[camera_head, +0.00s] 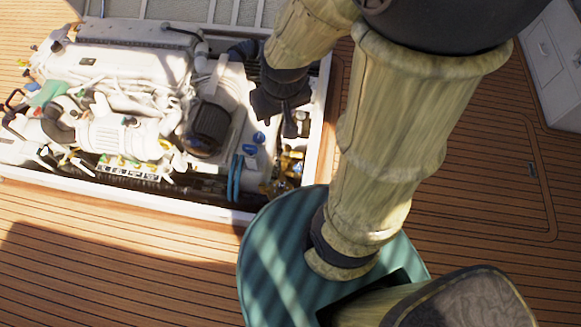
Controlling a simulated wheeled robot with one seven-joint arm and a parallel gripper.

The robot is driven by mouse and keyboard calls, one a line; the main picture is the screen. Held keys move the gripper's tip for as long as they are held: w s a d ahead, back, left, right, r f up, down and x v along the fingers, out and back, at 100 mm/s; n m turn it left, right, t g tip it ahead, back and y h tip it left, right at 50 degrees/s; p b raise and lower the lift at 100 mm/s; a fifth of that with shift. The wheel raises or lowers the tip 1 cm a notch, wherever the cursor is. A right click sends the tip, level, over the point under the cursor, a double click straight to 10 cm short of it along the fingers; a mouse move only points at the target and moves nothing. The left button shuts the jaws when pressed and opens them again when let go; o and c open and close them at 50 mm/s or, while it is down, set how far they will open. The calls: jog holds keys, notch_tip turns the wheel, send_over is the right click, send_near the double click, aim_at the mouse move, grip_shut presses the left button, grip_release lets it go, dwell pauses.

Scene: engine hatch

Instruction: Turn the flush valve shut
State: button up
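The open engine hatch (215,212) holds a white engine (120,65). At its right end, low in the bay, are brass fittings (288,168) with small yellow and blue parts. Blue caps or knobs (257,138) and blue hoses (235,178) are just left of them. Which of these parts is the flush valve, and how its handle stands, I cannot make out. My dark gripper (277,112) hangs over the right end of the bay, above the brass fittings in the picture and apparently apart from them. Its fingers are small and dark, so their opening is unclear.
A dark ribbed cylinder (209,124) stands left of my gripper. The white hatch rim (319,115) runs close on the right. A white cabinet (555,60) stands at the upper right.

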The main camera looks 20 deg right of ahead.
jog(key=shift+o, duration=2.5)
jog(key=shift+w+f, duration=0.1)
jog(key=shift+f, duration=0.15)
jog(key=n+g+b, duration=0.3)
jog(key=n+b, duration=1.7)
jog(key=b, duration=1.6)
send_over(298, 167)
notch_tip(298, 167, down, 54)
jog(key=shift+w+r, duration=0.1)
jog(key=shift+r, duration=0.2)
jog(key=shift+f, duration=0.15)
notch_tip(298, 167, down, 17)
jog(key=b, duration=0.7)
jog(key=shift+f, duration=0.1)
